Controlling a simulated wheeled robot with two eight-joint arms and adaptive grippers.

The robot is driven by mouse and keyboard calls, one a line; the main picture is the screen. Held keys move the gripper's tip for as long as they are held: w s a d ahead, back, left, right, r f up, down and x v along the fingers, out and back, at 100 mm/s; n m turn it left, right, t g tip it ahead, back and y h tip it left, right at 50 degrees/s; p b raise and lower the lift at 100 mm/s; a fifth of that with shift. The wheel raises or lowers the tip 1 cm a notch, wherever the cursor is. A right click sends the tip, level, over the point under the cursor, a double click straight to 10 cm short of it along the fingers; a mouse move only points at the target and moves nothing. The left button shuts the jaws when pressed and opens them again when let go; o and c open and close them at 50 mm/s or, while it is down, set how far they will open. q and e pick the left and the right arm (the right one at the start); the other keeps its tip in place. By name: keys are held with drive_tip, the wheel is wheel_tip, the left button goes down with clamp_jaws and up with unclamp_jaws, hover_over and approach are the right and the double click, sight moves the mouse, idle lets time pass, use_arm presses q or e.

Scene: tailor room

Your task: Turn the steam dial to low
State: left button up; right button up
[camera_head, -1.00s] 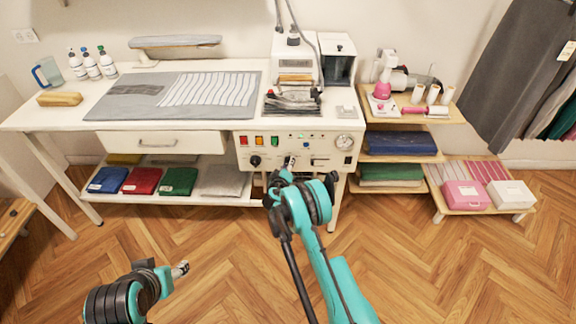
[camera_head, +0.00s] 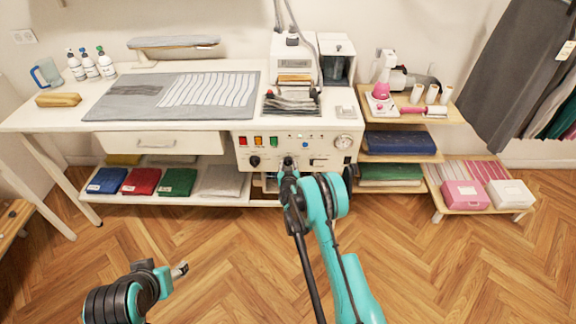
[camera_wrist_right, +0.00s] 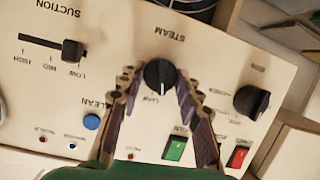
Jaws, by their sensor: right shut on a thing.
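The steam dial (camera_wrist_right: 160,74) is a round black knob on the cream control panel, under the upside-down word STEAM in the right wrist view. My right gripper (camera_wrist_right: 157,80) has one finger on each side of the knob and is shut on it. A pale mark shows at the knob's lower edge there, near a small label that seems to read LOW; other dial labels are hidden or too small. In the head view my right gripper (camera_head: 288,164) is at the panel front and covers most of the dial. My left gripper (camera_head: 180,269) hangs low over the floor, its jaws unclear.
The suction slider (camera_wrist_right: 73,50), a blue button (camera_wrist_right: 91,122), another black knob (camera_wrist_right: 251,101), and green (camera_wrist_right: 174,148) and red (camera_wrist_right: 238,156) switches surround the dial. A pressure gauge (camera_head: 344,142) is at the panel's right. Below, a shelf (camera_head: 222,199) holds folded cloths.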

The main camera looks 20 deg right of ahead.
drive_tip(key=shift+d+m+y, duration=0.1)
drive_tip(key=shift+m+y, duration=0.3)
drive_tip(key=shift+m, duration=0.6)
drive_tip(key=shift+t, duration=0.3)
drive_tip(key=o, duration=1.2)
drive_tip(key=shift+c, duration=0.2)
drive_tip(key=v, duration=0.7)
drive_tip(key=shift+s, duration=0.3)
